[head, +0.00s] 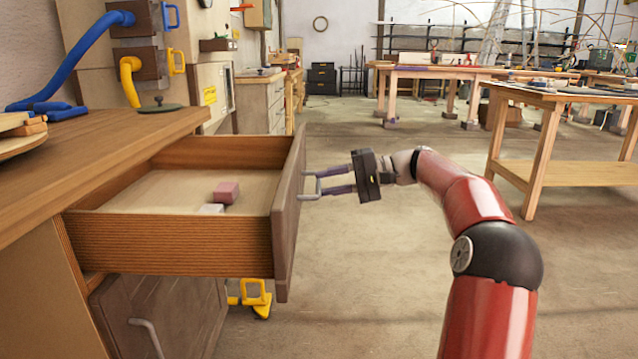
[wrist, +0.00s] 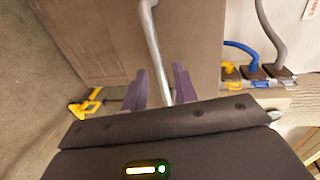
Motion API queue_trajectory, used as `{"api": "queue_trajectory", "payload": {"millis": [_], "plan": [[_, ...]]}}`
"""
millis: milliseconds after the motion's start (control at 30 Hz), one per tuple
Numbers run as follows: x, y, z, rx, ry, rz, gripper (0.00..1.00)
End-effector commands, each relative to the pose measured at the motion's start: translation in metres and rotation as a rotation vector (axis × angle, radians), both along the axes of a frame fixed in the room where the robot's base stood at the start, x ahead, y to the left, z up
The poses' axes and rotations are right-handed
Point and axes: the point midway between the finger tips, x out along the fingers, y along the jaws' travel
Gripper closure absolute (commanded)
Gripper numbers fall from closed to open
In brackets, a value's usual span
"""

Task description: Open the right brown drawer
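The brown drawer (head: 170,245) under the wooden counter is pulled far out, its front panel (head: 289,215) facing right. A pinkish block (head: 227,192) and a pale block (head: 211,208) lie inside it. Its metal bar handle (head: 303,186) sticks out from the front. My gripper (head: 322,182) is at this handle, its two purple fingers apart. In the wrist view the handle (wrist: 153,40) runs between the fingers (wrist: 160,85), with a gap showing beside it. I see no firm grip on it. The drawer front also fills much of the wrist view (wrist: 85,35).
Below the drawer is a brown front (head: 170,310) with its own bar handle. The wooden counter (head: 110,155) is at left, with blue and yellow hoses above. Open floor (head: 390,270) lies to the right, towards a wooden workbench (head: 545,165).

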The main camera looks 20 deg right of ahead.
Motion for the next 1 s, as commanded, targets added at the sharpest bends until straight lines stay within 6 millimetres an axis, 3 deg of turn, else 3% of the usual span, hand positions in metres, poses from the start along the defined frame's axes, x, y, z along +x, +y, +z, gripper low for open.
{"api": "queue_trajectory", "payload": {"millis": [200,333,1000], "plan": [[-0.012,-0.034,0.009,0.001,0.0,-0.003,0.72],[-0.016,-0.044,0.01,0.001,0.0,0.0,0.72],[-0.017,-0.046,0.01,0.0,0.0,-0.001,0.72]]}}
